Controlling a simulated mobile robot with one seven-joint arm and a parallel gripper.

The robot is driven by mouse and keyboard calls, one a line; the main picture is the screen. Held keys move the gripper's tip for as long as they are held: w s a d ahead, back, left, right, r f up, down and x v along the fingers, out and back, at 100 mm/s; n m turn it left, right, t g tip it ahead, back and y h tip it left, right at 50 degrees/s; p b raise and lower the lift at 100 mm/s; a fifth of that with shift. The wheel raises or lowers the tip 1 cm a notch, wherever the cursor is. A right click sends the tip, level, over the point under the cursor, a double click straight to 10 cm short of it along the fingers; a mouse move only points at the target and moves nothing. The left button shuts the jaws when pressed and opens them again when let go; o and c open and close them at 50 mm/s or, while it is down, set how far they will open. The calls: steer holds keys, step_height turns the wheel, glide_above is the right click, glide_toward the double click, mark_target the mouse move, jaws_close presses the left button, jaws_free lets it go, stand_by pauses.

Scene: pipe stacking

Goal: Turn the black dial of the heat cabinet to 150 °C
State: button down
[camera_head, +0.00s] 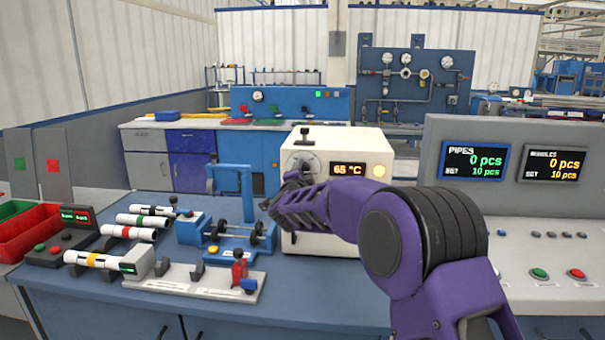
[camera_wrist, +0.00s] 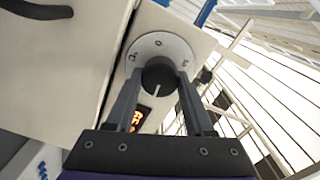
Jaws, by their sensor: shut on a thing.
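The heat cabinet (camera_head: 345,145) is a cream box on the blue bench, and its orange display reads 65 °C. Its black dial (camera_wrist: 158,76) sits on a round pale scale plate (camera_wrist: 150,50) in the wrist view, with a light pointer line on its face. My gripper (camera_wrist: 160,85) is shut on the dial, one dark finger on each side. In the head view my purple arm reaches in from the right, and my gripper (camera_head: 292,180) is at the cabinet's front. The dial is mostly hidden there behind the gripper.
A blue fixture with rollers (camera_head: 230,235) stands left of the cabinet. Several white pipes with coloured bands (camera_head: 130,232) lie further left, near red and green bins (camera_head: 25,235). A grey console with two displays (camera_head: 510,160) stands at right. A dark handle (camera_wrist: 35,10) juts from the cabinet.

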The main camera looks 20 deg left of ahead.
steer(key=shift+f+m, duration=0.1)
steer(key=shift+m, duration=3.5)
steer(key=shift+c, duration=1.4)
jaws_free()
steer(key=v, duration=1.7)
steer(key=shift+s, duration=0.2)
